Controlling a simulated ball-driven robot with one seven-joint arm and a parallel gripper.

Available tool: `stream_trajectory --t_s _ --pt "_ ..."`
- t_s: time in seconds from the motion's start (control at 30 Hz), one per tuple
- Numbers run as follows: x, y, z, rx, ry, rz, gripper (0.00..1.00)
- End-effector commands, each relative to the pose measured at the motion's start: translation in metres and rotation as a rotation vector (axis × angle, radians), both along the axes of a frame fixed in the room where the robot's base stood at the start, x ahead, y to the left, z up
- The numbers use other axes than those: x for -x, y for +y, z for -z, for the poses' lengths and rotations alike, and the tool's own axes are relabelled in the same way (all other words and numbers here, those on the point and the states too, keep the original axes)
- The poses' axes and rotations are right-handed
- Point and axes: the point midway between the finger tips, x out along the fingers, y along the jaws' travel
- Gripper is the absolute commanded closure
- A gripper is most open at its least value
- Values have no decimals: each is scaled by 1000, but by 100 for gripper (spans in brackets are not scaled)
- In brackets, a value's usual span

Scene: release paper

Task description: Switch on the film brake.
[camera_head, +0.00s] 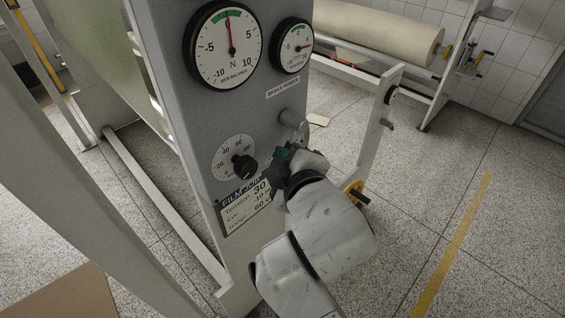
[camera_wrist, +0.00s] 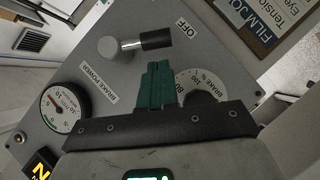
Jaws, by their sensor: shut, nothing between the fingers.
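The brake power switch is a round metal hub with a black-tipped handle (camera_wrist: 140,43) on the grey panel. In the wrist view the handle points right, toward the OFF label (camera_wrist: 182,25); the BRAKE POWER label (camera_wrist: 98,84) is below left. In the head view the metal hub (camera_head: 291,118) sticks out from the panel's right side, and my gripper partly hides the switch. My gripper (camera_head: 283,154) is close to the panel, just below the hub. Its teal fingers (camera_wrist: 157,78) are shut and empty, apart from the handle in the wrist view.
A brake dial with a black knob (camera_head: 244,166) is left of my gripper, above a film job card (camera_head: 248,206). Two gauges (camera_head: 226,46) sit higher on the panel. A yellow handwheel (camera_head: 355,191) is at the right. Open floor (camera_head: 430,190) lies farther right.

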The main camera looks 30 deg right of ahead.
Motion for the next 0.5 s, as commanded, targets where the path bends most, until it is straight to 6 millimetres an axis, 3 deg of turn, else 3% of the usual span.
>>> stream_trajectory --t_s 0.17,0.5 --pt "-6 -10 8 1 2 1 100" --pt "-7 -11 9 1 0 -1 100"
